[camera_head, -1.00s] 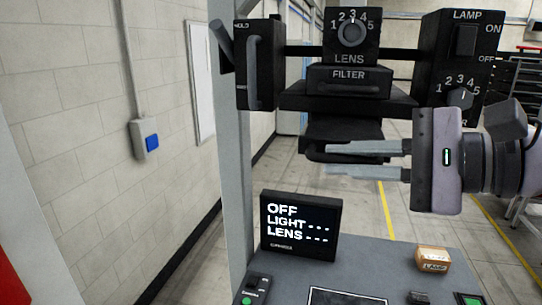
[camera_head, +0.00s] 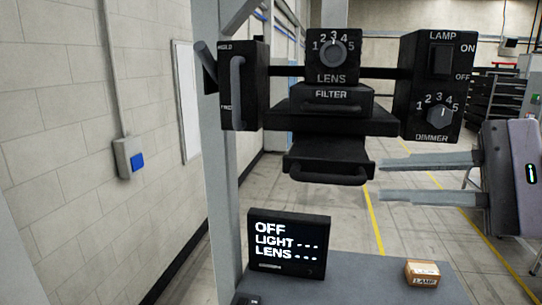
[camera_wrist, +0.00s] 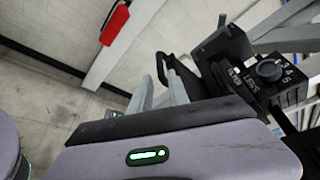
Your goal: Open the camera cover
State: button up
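A black camera fixture carries a LENS dial block (camera_head: 333,56), a FILTER drawer (camera_head: 331,97) and, lowest, a black tray-like part with a bar handle (camera_head: 328,176). A dark panel with an upright handle (camera_head: 238,88) sits at its left end; its lettering is partly cut off. No part reads as "cover", so I cannot tell which one it is. My gripper (camera_head: 382,180) is open and empty. Its fingertips are just right of the lowest handle, seemingly apart from it. In the wrist view the fingers (camera_wrist: 155,90) show beside a black handle.
A LAMP switch and DIMMER block (camera_head: 437,88) stands at the fixture's right. Below, a small display (camera_head: 288,243) reads OFF, LIGHT and LENS with dashes, and a LAMP box (camera_head: 422,273) sits on the grey bench (camera_head: 375,275). A grey post (camera_head: 222,215) stands left. Open floor lies behind.

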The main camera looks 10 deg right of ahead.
jog(key=p+v, duration=0.8)
jog(key=p, duration=0.4)
jog(key=shift+s+d+p, duration=0.15)
jog(key=shift+d+p, duration=0.05)
jog(key=shift+p, duration=0.2)
jog(key=a+f+n+g+h+b, duration=0.1)
jog(key=a+f+n+h+b, duration=0.2)
jog(key=f+b, duration=0.8)
jog(key=a+f+n+g+h+b, duration=0.1)
jog(key=a+f+n+h+b, duration=0.2)
jog(key=f, duration=2)
jog(key=a+f+n+g+h+b, duration=0.1)
jog(key=a+f+n+h+b, duration=0.2)
jog(key=a+f+b, duration=0.6)
jog(key=shift+s+a+f+h+b, duration=0.25)
jog(key=shift+s+f+h+b, duration=0.35)
jog(key=shift+f+b, duration=4.4)
